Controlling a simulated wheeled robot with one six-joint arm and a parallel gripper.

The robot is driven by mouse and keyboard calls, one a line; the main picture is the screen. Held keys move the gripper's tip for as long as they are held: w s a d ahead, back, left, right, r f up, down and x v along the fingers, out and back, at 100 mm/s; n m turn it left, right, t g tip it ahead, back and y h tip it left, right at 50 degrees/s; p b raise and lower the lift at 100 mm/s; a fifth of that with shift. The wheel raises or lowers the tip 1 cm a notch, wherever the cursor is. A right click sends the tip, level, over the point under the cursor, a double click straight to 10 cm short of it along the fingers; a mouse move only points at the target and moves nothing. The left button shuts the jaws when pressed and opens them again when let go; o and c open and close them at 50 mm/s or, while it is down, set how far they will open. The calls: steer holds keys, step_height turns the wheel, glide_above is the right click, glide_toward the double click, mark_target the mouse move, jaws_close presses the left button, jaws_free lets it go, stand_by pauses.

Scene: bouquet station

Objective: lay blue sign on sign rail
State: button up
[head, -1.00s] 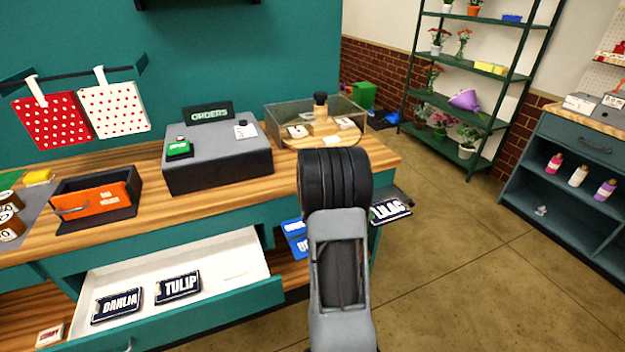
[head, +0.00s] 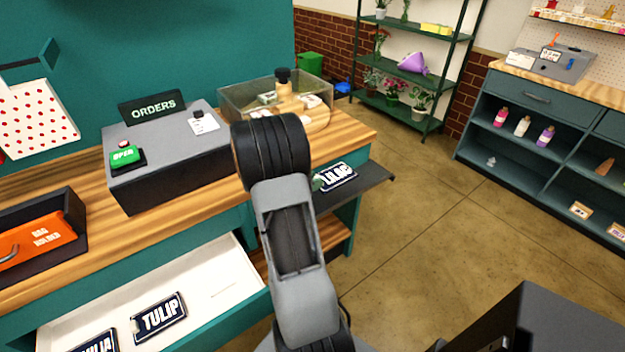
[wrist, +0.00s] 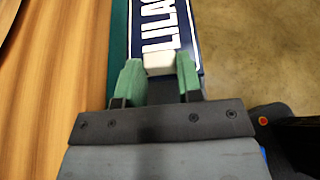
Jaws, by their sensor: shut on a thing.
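The navy-blue LILAC sign (head: 338,177) has white letters and a white grip block (wrist: 160,63). In the wrist view my gripper (wrist: 159,78) has its green fingers closed on either side of that block. The sign (wrist: 158,25) stretches away from the fingers. In the head view my arm hides most of the gripper. A dark ledge (head: 375,182), perhaps the sign rail, juts from the counter's right end, just behind and beside the sign. I cannot tell whether the sign touches it.
An open white drawer (head: 222,292) holds the TULIP sign (head: 158,317) and a partly cut-off DAHLIA sign (head: 95,342). The wooden counter (head: 215,210) carries an ORDERS box (head: 165,175) and a clear bin (head: 240,100). Floor to the right is free up to a shelf cabinet (head: 520,165).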

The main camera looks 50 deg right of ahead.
steer(key=shift+f+b, duration=2.45)
steer(key=shift+f, duration=0.85)
steer(key=o, duration=1)
steer(key=shift+r, duration=0.2)
step_height(320, 180, up, 7)
steer(key=p, duration=0.5)
steer(key=shift+f, duration=0.15)
